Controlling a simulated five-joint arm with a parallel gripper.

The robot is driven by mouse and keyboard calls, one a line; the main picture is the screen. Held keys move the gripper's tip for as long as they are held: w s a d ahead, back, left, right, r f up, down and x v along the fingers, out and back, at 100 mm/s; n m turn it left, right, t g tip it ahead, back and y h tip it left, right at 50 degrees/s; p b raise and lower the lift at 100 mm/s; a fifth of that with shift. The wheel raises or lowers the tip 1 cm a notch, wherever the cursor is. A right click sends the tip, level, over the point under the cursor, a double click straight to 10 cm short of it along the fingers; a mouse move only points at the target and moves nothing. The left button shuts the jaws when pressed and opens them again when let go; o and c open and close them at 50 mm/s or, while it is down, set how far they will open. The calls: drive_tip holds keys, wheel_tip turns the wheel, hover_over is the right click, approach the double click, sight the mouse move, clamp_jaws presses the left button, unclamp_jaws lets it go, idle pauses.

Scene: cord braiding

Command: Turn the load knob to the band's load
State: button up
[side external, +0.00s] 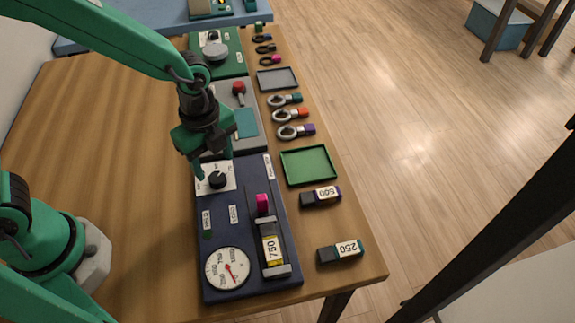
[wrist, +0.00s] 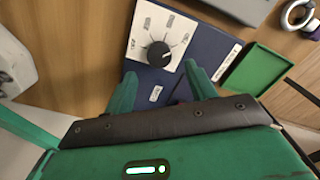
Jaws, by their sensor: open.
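The black load knob (side external: 217,180) sits on a white dial plate on the navy test station (side external: 225,283). In the wrist view the knob (wrist: 158,53) is seen from above, with tick lines fanning out around it; the pointer setting is too small to read. My gripper (side external: 211,168) is open and empty above the dial plate. In the wrist view its two fingers (wrist: 160,74) are spread, with the knob just beyond their tips and roughly centred between them. A band labelled 750 (side external: 269,248) lies in the station's long holder, with a magenta piece (side external: 262,205) at its upper end.
A round gauge (side external: 227,268) with a red needle is on the station's front. Bands labelled 500 (side external: 322,196) and 250 (side external: 342,251) lie right of it, below a green tray (side external: 309,165). Several ringed pieces lie further back. The table's left side is clear.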

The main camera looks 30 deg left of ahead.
drive_tip(key=shift+r, duration=1.6)
drive_tip(key=shift+r, duration=0.15)
wheel_tip(320, 180, up, 7)
hover_over(218, 178)
drive_tip(key=s+a+r+n+t, duration=0.2)
drive_tip(key=s+a+r+n, duration=0.1)
drive_tip(key=a+n, duration=0.4)
drive_tip(key=s+a+r+n+t, duration=0.3)
drive_tip(key=s+a+n, duration=0.2)
drive_tip(key=n, duration=0.8)
drive_tip(key=shift+s+a+r+t, duration=0.25)
drive_tip(key=shift+s+a+t, duration=0.05)
drive_tip(key=shift+a, duration=0.9)
